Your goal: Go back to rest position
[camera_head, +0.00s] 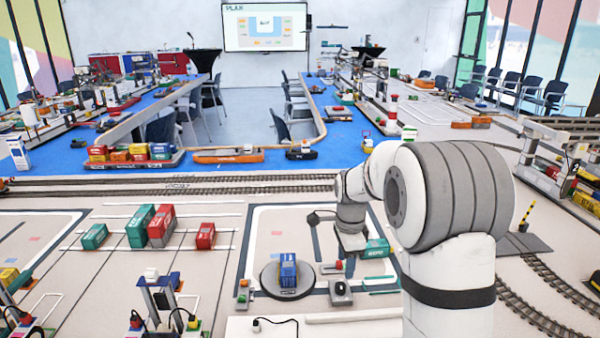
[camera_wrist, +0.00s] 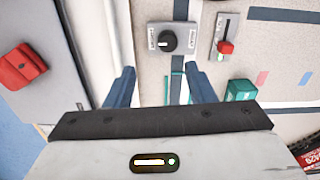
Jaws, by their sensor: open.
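My gripper (camera_wrist: 157,88) shows in the wrist view with its two dark fingers apart and nothing between them. It points down over the panel area, where a grey box with a black rotary knob (camera_wrist: 167,40) lies just beyond the fingertips. In the head view my white and grey arm reaches forward from the right, and its end hangs above the mat near the green container (camera_head: 377,249). The fingers are hard to make out in the head view.
A blue container (camera_head: 288,270) stands on a round dark plate (camera_head: 270,284). In the wrist view a lever box with a red handle (camera_wrist: 225,47) and a red button (camera_wrist: 20,66) lie around my gripper. Green and red containers (camera_head: 161,225) stand left. Rails (camera_head: 130,190) cross behind.

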